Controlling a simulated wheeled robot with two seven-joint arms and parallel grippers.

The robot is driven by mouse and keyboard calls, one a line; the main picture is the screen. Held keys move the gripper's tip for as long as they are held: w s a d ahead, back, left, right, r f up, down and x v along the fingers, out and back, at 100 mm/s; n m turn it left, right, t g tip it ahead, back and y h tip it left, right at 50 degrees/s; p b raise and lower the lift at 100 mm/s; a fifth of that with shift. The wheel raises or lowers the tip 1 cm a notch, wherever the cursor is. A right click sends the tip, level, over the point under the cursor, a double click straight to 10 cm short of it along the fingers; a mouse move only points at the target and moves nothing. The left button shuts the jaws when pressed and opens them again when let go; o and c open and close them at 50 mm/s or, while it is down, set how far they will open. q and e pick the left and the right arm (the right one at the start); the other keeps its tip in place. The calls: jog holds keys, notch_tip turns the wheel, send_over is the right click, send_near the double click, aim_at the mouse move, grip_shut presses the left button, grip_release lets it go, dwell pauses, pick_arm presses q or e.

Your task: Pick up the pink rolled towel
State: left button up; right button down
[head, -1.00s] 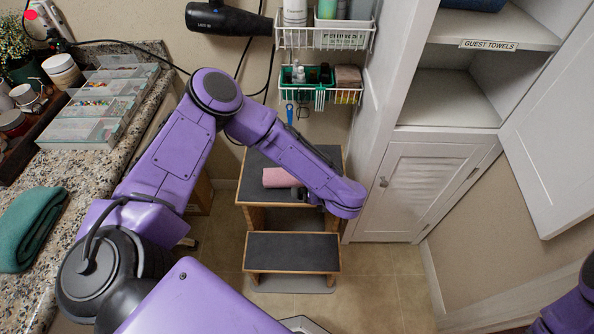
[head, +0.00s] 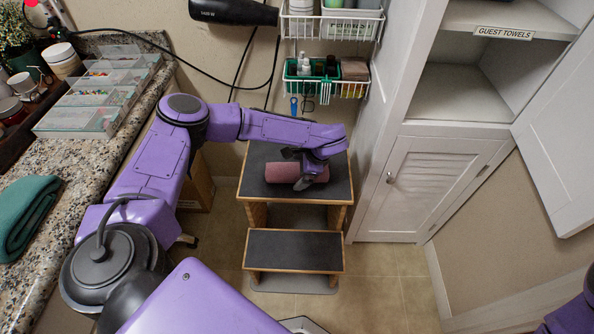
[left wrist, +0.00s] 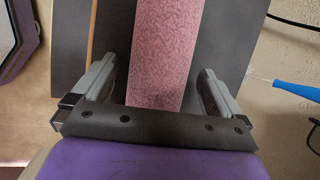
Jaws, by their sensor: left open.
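The pink rolled towel (head: 283,173) lies on the dark top step of the wooden step stool (head: 254,189). My left gripper (head: 303,175) is over the towel's right part in the head view and hides some of it. In the left wrist view the towel (left wrist: 156,50) runs up the middle of the picture. The open fingers of my left gripper (left wrist: 160,82) stand on either side of the towel, with a gap on each side. I cannot tell how far the fingertips reach down beside it. My right gripper is out of view.
A wall rack (head: 328,88) with bottles and a blue-handled tool hangs above the stool. The white cabinet (head: 428,185) stands close on the right. The granite counter (head: 75,150) on the left holds a green towel (head: 28,212) and a clear organizer (head: 85,110). The lower step is bare.

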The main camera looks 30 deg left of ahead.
pick_arm(q)
jog(key=c, duration=1.1)
